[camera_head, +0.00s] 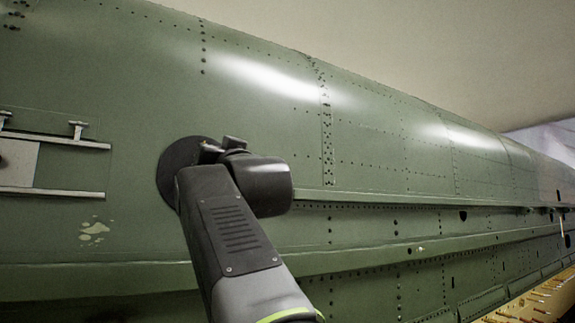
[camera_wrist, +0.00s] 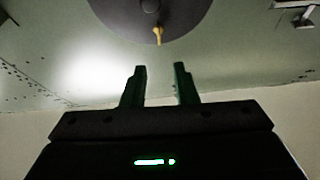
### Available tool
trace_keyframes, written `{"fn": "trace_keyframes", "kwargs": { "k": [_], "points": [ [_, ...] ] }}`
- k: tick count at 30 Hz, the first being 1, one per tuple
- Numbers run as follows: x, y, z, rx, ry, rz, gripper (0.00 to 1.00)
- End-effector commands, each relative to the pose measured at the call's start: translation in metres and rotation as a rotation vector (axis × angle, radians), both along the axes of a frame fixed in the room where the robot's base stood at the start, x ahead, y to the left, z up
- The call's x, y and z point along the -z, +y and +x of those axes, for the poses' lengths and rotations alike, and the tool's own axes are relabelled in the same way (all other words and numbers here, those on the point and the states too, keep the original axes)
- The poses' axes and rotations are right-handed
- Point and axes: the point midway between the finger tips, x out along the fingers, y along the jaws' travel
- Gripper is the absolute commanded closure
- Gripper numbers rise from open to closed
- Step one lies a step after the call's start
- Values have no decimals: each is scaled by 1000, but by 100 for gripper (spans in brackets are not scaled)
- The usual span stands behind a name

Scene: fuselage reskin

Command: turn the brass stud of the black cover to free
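The black cover (camera_head: 170,172) is a round disc on the green fuselage skin. My arm hides its right part in the head view. In the wrist view the cover (camera_wrist: 115,14) is at the top, cut off by the frame edge, with a dark round knob (camera_wrist: 150,6) on it. The brass stud (camera_wrist: 158,36) sticks out at the cover's lower rim, pointing down in the picture. My gripper (camera_wrist: 159,70) is open, its two fingers apart with nothing between them. The stud lies beyond the fingertips, roughly in line with the gap. A small brass-coloured bit shows beside my wrist in the head view.
Left of the cover, a pale bracket frame (camera_head: 70,193) with small T-shaped fittings (camera_head: 78,128) stands out from the skin. A ledge runs along the fuselage below. A yellow rack (camera_head: 540,303) with several small parts is at the lower right. The skin above the cover is clear.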

Motion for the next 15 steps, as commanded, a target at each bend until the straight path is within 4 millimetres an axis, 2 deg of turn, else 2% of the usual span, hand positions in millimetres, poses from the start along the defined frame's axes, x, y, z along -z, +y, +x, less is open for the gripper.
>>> {"fn": "trace_keyframes", "kwargs": {
  "k": [1, 9, 15],
  "points": [
    [-7, 6, 9, 1, 3, -2, 74],
    [-28, 35, 51, 1, 3, -2, 74],
    [-38, 51, 74, 1, 3, -3, 74]
  ]
}}
